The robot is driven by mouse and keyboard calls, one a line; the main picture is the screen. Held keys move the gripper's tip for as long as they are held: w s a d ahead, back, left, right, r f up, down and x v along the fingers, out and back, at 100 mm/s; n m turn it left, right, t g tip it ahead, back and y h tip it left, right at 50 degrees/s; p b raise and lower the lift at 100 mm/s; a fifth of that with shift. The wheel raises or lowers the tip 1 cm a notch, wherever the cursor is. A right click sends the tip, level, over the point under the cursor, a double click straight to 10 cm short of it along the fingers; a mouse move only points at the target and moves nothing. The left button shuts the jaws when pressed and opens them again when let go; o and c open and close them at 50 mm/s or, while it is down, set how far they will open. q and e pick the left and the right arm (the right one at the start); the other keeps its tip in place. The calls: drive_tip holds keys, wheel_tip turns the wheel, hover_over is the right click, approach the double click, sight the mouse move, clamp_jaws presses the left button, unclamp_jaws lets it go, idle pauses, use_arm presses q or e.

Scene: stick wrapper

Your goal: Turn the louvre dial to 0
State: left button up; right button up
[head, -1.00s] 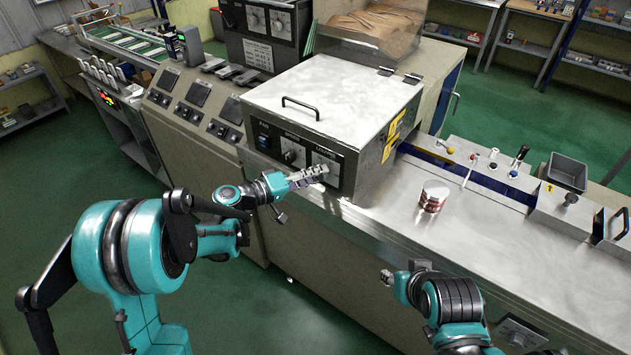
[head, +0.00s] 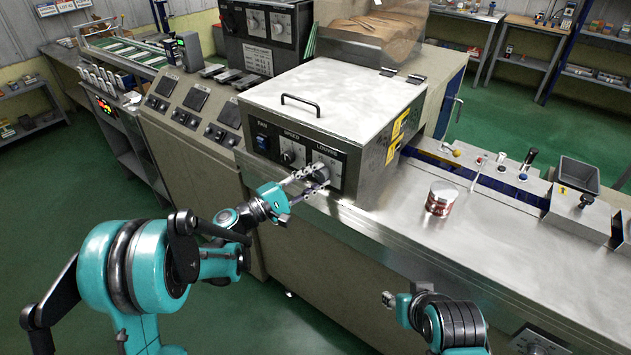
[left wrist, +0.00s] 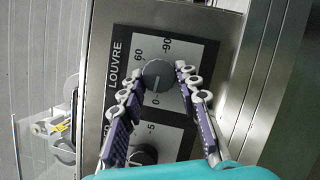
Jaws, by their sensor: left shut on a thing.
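The louvre dial (left wrist: 157,74) is a round grey knob on a dark panel marked LOUVRE, with 0, 60 and 90 around it. In the head view the dial (head: 322,170) sits at the right of the control panel, partly behind the fingers. My left gripper (head: 318,182) is shut on the dial, one finger on each side; in the left wrist view its fingertips (left wrist: 158,80) flank the knob. A pale line on the knob seems to point toward the 0 side, but it is too small to be sure. My right gripper (head: 388,299) is low, away from the panel.
The speed dial (left wrist: 143,154) is beside the louvre dial, close to my left fingers. A blue fan switch (head: 262,142) is further left.

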use_arm(q)
drive_tip(key=shift+n, duration=0.5)
drive_tip(key=o, duration=1.2)
drive_tip(key=shift+c, duration=0.2)
drive_tip(key=shift+a, duration=0.1)
drive_tip(key=v, duration=1.1)
drive_tip(key=shift+s+a+f, duration=0.2)
drive_tip(key=shift+s+f, duration=0.15)
